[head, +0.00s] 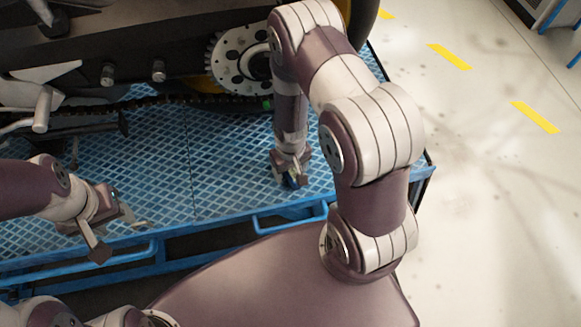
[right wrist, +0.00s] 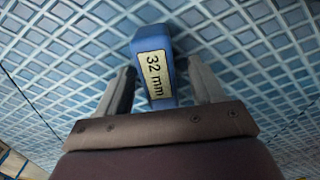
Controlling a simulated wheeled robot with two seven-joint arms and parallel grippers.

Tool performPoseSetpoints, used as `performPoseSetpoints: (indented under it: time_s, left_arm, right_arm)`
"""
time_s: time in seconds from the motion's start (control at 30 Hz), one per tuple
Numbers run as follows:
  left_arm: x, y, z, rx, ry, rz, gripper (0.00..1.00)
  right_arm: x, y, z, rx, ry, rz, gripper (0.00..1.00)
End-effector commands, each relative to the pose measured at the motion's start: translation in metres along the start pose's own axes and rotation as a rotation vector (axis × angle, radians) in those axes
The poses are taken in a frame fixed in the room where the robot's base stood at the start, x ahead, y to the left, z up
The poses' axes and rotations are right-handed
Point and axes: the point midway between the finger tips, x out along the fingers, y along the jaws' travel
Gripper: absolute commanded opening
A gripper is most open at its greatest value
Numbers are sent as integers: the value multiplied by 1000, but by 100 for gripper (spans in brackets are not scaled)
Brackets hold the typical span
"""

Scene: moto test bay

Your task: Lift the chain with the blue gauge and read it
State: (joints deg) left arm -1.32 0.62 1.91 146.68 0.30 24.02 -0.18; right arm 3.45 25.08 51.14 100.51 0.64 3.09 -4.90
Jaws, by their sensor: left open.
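The blue gauge (right wrist: 168,42) shows in the right wrist view with a pale label reading "32 mm". In the head view the gauge (head: 292,182) is a small blue piece at the tip of my right gripper (head: 289,168), over the front part of the blue platform. The dark chain (head: 170,101) runs behind it to the sprocket (head: 240,60), partly hidden by my right arm. My left gripper (head: 120,222) is open and empty at the platform's front left.
The motorcycle stands on the blue textured platform (head: 215,150), its swingarm and pegs above the chain. The platform has a raised front edge with blue handles (head: 290,221). The platform between the chain and the front edge is mostly clear. Pale floor with yellow dashes (head: 535,117) lies right.

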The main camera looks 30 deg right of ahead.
Motion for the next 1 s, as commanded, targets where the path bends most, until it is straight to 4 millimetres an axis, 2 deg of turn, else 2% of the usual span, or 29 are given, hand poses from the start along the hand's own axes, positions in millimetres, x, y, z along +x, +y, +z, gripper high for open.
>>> performPoseSetpoints:
  time_s: [0.27, 0.37, 0.47, 0.7, 0.8, 1.0]
  left_arm:
    - [0, 0, 0, 0, 0, 0, 51]
    - [-1, 0, 0, 0, 0, 0, 51]
    - [-3, 0, 0, 0, 0, 0, 51]
    - [-8, 0, -1, 0, 0, 0, 51]
    - [-9, 0, -1, 0, 0, 0, 51]
    - [-10, 0, -1, 0, 0, 0, 51]
  right_arm:
    - [-1, 0, 0, 0, 0, 0, 68]
    - [-8, 0, -1, 0, 3, 0, 68]
    - [-26, 0, -1, -1, 5, 0, 68]
    - [-91, 0, -1, -1, 7, 1, 68]
    - [-111, 0, 0, -1, 5, 0, 68]
    - [-127, 0, 1, 0, 1, 0, 68]
